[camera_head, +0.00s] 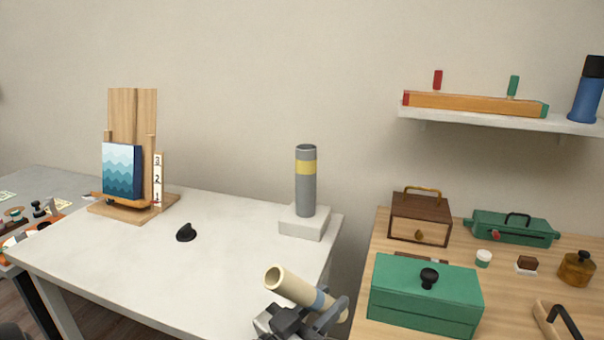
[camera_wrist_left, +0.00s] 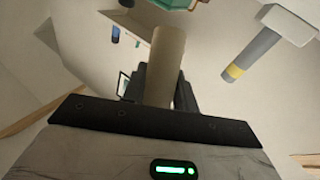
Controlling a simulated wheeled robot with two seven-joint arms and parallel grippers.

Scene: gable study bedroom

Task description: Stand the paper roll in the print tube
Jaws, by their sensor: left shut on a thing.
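The paper roll (camera_head: 288,284) is a cream hollow cylinder with a blue band, tilted with its open end to the upper left. My left gripper (camera_head: 318,312) is shut on it near the band, at the front right of the white table. The roll also shows in the left wrist view (camera_wrist_left: 166,62), between the dark fingers. The print tube (camera_head: 306,188) is grey with a yellow band and stands upright on a white block (camera_head: 303,226). It also shows in the left wrist view (camera_wrist_left: 251,56). The roll is apart from the tube, in front of it. My right gripper is out of view.
On the white table (camera_head: 120,260) are an easel (camera_head: 128,118) with a blue picture and a black knob-like object (camera_head: 186,233). A wooden table at right holds a green box (camera_head: 425,305), a brown drawer box (camera_head: 420,215) and small items. A shelf (camera_head: 480,118) hangs above.

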